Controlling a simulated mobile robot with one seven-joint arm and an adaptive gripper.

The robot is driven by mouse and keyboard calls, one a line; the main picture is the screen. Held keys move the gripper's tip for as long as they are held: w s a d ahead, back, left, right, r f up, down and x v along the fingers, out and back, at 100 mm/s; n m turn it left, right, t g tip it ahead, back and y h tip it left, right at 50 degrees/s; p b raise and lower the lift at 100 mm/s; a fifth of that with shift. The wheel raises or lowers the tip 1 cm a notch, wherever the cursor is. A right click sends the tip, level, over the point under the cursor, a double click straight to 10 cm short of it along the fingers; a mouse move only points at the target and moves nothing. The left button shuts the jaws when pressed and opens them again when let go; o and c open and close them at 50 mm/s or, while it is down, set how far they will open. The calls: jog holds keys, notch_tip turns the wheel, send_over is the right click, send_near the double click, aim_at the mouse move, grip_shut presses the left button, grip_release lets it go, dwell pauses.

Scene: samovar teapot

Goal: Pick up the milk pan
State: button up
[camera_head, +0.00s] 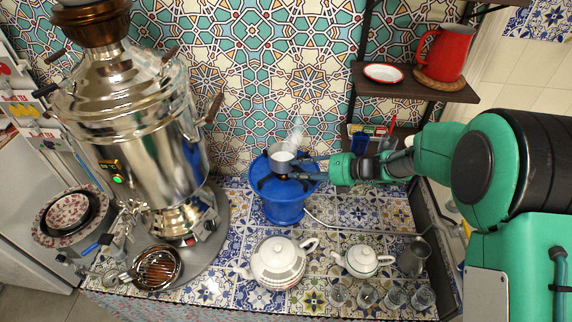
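The milk pan (281,157) is a small grey metal pan with white contents and steam rising from it. It sits at the top of a blue round stand (282,210) in the middle of the counter, or just above it; I cannot tell whether they touch. My gripper (300,168) reaches in from the right, its dark fingers at the pan's right side. The pan's handle is not clearly visible among the fingers. Whether the fingers are closed on it is too small to tell.
A large samovar (140,110) stands to the left. A white teapot (278,264), a smaller teapot (362,260), a metal jug (413,257) and several glasses stand in front. A shelf (412,84) with a red jug (445,52) is behind my arm.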

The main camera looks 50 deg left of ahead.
grip_shut()
jog(key=shift+r, duration=0.35)
jog(key=shift+r+p, duration=0.4)
jog(key=shift+r, duration=1.05)
jog(key=s+d+r+p, duration=0.1)
jog(key=s+d, duration=0.7)
jog(key=d, duration=0.5)
jog(key=shift+s+d+r+p, duration=0.15)
jog(key=shift+s+r+p, duration=0.1)
jog(key=shift+p, duration=0.05)
dwell(0.5)
